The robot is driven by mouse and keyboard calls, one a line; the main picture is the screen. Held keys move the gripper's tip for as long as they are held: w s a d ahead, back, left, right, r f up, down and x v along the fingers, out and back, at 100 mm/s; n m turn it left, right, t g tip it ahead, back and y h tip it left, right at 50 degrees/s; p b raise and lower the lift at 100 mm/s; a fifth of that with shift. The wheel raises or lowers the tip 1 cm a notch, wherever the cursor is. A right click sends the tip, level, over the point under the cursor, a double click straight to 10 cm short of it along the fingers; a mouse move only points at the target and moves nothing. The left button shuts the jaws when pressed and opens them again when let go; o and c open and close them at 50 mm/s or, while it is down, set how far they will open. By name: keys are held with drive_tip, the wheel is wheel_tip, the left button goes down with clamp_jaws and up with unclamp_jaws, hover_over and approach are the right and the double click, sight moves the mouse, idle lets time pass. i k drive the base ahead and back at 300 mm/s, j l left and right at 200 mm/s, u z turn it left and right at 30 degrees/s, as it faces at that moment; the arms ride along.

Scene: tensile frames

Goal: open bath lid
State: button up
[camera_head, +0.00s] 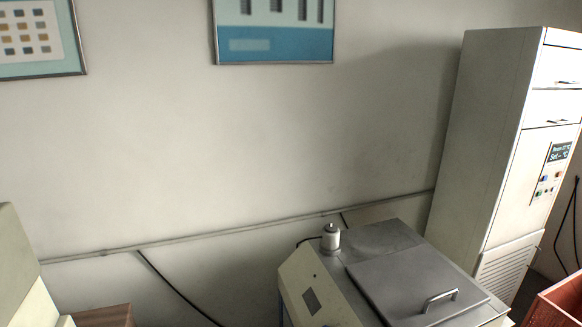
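The bath (306,289) is a cream-coloured box with a grey top at the lower middle right. Its flat grey metal lid (405,272) lies shut on the top. A silver bar handle (440,298) stands on the lid near its front right edge. A small white and grey cylinder (331,237) stands on the bath's top, left of the lid. The bath's lower part is cut off by the bottom edge. My gripper is not in view.
A tall cream cabinet (487,140) with a small display stands right of the bath. A reddish open box (558,305) is at the lower right corner. A brown block (103,316) is at the lower left. A wall with a pipe (235,231) runs behind.

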sight(413, 286)
drive_tip(key=i+l, duration=0.7)
drive_tip(key=l, duration=0.2)
drive_tip(key=l+z, duration=0.05)
